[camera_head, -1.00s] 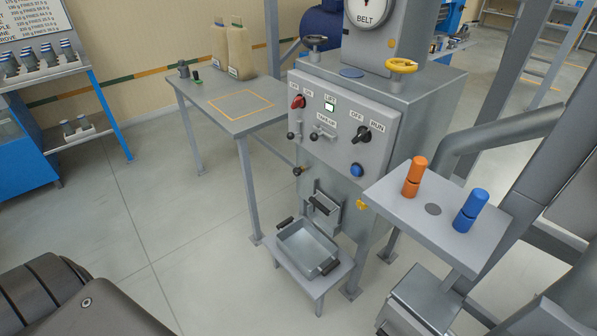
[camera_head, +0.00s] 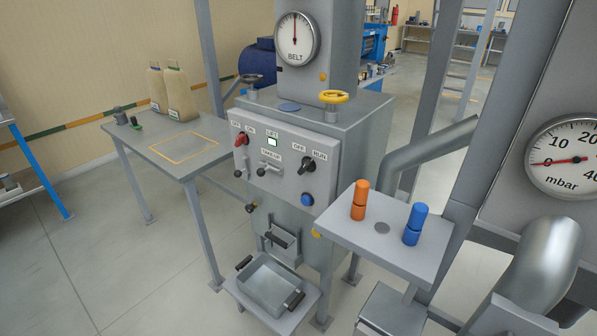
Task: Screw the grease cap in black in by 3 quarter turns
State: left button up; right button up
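A small dark knob on a brass-coloured stem (camera_head: 251,208) sticks out low on the left side of the grey machine cabinet (camera_head: 345,130). It may be the black grease cap, but it is too small to tell for sure. Its thread and how far it is screwed in cannot be made out. Yellow fittings show on the cabinet's lower front edge (camera_head: 316,234) and on the column above (camera_head: 323,76). Neither of my grippers is in view.
A grey table (camera_head: 190,155) with two sacks stands left of the cabinet. A tray (camera_head: 272,287) sits on a low stand in front. A shelf (camera_head: 400,245) with orange and blue cylinders juts out at right. A mbar gauge (camera_head: 565,158) is far right. Floor at left is clear.

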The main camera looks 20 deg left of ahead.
aim_at(249, 208)
jog(key=k, duration=0.5)
jog(key=u, duration=1.7)
jog(key=i, duration=1.1)
jog(key=z, duration=2.45)
